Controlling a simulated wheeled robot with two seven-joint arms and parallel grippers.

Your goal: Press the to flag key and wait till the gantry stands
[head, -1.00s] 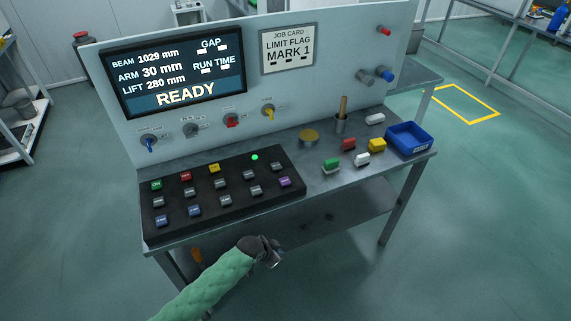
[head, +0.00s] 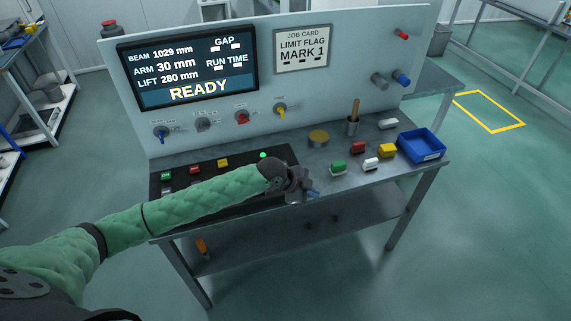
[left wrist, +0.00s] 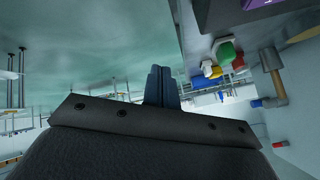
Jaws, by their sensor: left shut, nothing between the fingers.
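The black key panel (head: 284,154) lies on the bench, mostly behind my left arm. A green key (head: 166,176), a red key (head: 195,169) and a yellow key (head: 222,164) show along its back row. The other keys are largely hidden, and I cannot make out the to flag key. A screen (head: 185,68) reads READY, beam 1029 mm, arm 30 mm, lift 280 mm. My left gripper (head: 311,192) is shut and empty, near the panel's right end above the bench. Its fingers (left wrist: 161,86) show in the left wrist view. No gantry is recognisable.
A job card (head: 302,49) reads LIMIT FLAG MARK 1. Several coloured blocks, a blue bin (head: 421,145) and a wooden-handled tool (head: 354,112) stand on the right of the bench. Knobs line the upright board. A purple key (left wrist: 257,3) shows at the wrist view's top edge.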

